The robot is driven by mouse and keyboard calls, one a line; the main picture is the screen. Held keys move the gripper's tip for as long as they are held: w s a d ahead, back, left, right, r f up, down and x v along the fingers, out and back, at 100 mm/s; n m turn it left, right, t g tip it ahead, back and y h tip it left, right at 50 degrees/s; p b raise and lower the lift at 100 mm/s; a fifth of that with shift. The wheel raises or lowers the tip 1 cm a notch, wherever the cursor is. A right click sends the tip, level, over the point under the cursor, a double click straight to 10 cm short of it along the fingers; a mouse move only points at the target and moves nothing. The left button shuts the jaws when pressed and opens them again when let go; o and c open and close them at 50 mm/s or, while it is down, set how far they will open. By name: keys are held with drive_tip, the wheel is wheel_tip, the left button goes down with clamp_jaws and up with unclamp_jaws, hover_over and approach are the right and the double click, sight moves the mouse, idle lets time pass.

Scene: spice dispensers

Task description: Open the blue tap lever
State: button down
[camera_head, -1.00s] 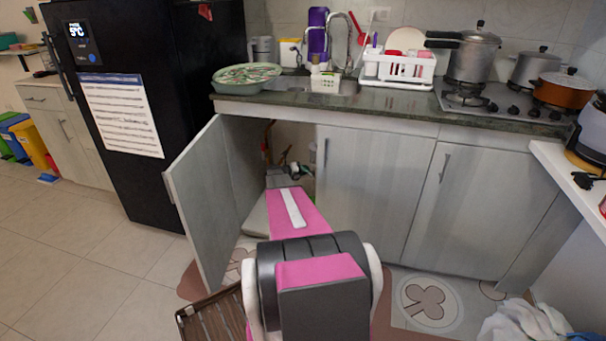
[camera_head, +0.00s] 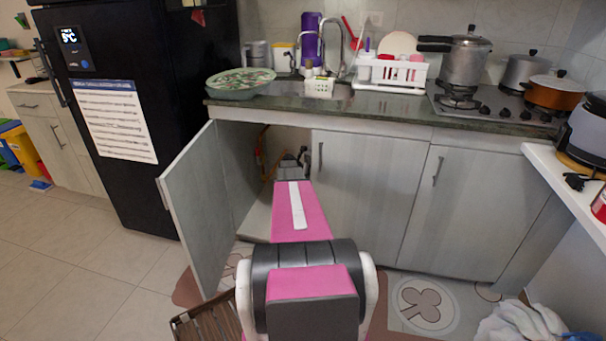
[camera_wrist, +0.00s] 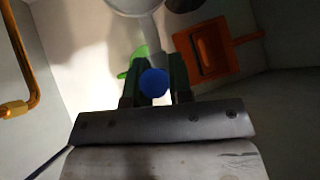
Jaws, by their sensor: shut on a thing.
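The blue tap lever (camera_wrist: 154,82) shows in the wrist view as a rounded blue end between the two dark fingers of my gripper (camera_wrist: 156,88). My gripper is shut on it. The rest of the lever and the tap body are hidden or too dark to tell. In the head view my arm reaches into the open cabinet under the sink, and the gripper's fingers are hidden there.
The open cabinet door (camera_head: 200,205) stands left of my arm. A closed door (camera_head: 365,200) is to its right, with the counter (camera_head: 400,108) above. In the wrist view a yellow pipe (camera_wrist: 30,75) runs at left, and an orange dustpan-like thing (camera_wrist: 212,52) and a green piece (camera_wrist: 138,55) lie beyond the fingers.

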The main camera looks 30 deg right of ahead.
drive_tip(key=shift+s+d+t, duration=0.1)
drive_tip(key=shift+s+t, duration=0.05)
drive_tip(key=shift+t, duration=0.15)
idle(0.4)
drive_tip(key=c, duration=1)
unclamp_jaws()
drive_tip(key=shift+c, duration=0.2)
drive_tip(key=shift+r, duration=0.1)
drive_tip(key=v, duration=0.7)
drive_tip(key=shift+r, duration=0.2)
drive_tip(key=shift+s, duration=0.1)
